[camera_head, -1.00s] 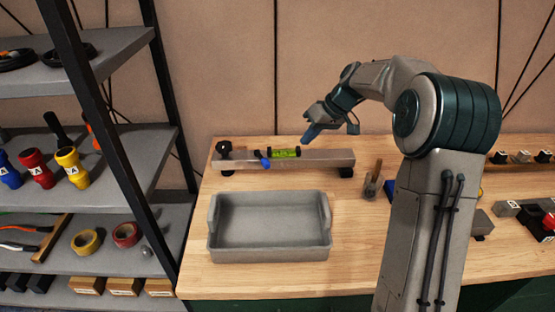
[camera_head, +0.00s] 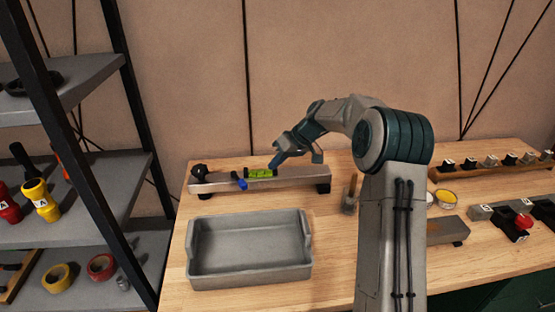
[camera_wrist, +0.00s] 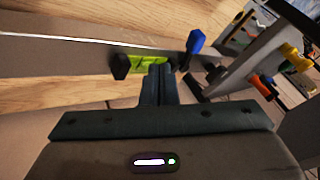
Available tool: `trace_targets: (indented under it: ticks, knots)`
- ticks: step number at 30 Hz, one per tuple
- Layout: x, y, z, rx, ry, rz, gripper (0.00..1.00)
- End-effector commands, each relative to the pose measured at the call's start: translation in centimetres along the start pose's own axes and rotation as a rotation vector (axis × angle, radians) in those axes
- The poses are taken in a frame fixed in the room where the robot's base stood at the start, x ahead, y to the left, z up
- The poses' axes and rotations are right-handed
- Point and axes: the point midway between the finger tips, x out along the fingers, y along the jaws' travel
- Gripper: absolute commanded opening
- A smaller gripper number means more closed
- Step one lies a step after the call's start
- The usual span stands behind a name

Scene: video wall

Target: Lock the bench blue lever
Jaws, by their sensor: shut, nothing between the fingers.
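The blue lever (camera_head: 240,181) sits on the front of a grey metal bar fixture (camera_head: 295,182) at the back left of the bench. In the wrist view the blue lever (camera_wrist: 196,41) stands out from the bar, to the right of the yellow-green level vial (camera_wrist: 146,63). The vial also shows in the head view (camera_head: 262,173), just right of the lever. My gripper (camera_head: 273,166) is shut and empty, tip down at the right end of the vial. In the wrist view its closed fingers (camera_wrist: 160,72) overlap the vial's edge; whether they touch it I cannot tell.
A grey open tray (camera_head: 250,277) stands in front of the bar. A shelf rack (camera_head: 85,185) stands left. Right of my arm are a switch block (camera_head: 490,212) and a row of black-topped pieces (camera_head: 490,162).

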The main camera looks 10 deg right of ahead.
Motion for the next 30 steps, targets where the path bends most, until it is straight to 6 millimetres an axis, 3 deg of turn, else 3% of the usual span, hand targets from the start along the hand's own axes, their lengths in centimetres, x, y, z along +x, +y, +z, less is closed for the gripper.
trace_targets:
  ticks: [8,16,30]
  knots:
    - [6.0,-0.1,0.1,0.001,-0.004,-0.001,0.0]
    - [7.5,-3.2,0.0,-0.001,-0.003,0.0,0.0]
    - [7.7,-3.5,0.1,0.002,0.0,0.002,0.0]
